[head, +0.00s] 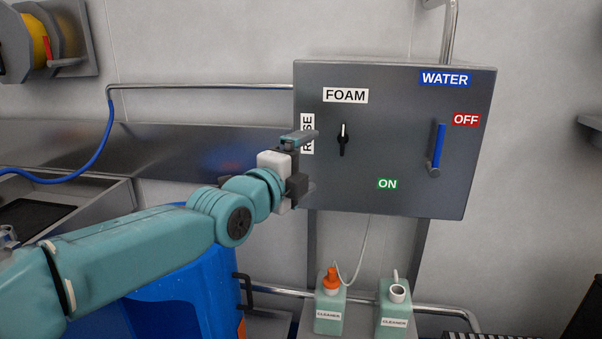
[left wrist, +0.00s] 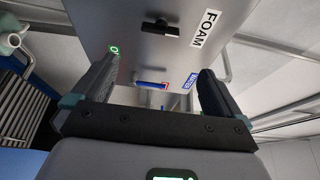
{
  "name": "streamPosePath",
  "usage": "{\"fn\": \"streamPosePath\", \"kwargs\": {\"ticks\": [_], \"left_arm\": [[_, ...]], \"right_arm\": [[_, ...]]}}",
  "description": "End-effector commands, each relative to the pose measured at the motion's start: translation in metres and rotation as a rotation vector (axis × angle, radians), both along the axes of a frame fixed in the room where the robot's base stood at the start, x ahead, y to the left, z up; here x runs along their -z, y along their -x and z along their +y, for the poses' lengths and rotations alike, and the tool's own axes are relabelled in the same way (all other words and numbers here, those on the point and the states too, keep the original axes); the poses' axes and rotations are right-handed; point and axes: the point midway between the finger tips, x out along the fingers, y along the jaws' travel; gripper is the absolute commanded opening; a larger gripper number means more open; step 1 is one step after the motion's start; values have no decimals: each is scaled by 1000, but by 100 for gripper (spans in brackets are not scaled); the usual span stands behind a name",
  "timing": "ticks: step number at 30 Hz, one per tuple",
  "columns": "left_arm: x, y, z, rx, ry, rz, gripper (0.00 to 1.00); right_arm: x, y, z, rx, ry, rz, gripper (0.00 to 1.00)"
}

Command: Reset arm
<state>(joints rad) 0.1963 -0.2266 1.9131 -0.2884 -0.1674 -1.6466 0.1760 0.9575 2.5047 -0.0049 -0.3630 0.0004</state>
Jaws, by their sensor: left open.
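My left arm comes in from the left, and its gripper (head: 308,163) is open at the left side of a grey control box (head: 395,85). It covers part of the white label that ends in "SE". I see nothing between the fingers. In the left wrist view the open fingers (left wrist: 155,85) frame the box face. A black knob (head: 343,138) sits below the FOAM label, to the right of the gripper. A blue lever (head: 438,147) stands upright beside the red OFF label (head: 466,119). My right gripper is not in view.
A steel sink (head: 85,185) and a blue tub (head: 190,285) lie behind and below my left arm. Two cleaner bottles, one with an orange top (head: 330,305) and one with a white top (head: 395,310), stand below the box. A hose reel (head: 40,40) hangs upper left.

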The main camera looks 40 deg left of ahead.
Motion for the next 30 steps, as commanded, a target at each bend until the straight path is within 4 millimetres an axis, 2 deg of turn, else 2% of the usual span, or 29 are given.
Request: {"fn": "streamPosePath", "kwargs": {"ticks": [6,30], "left_arm": [[0,13,-3,1,0,0,100],[0,16,-3,0,0,0,100]], "right_arm": [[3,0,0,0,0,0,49],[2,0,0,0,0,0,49]]}}
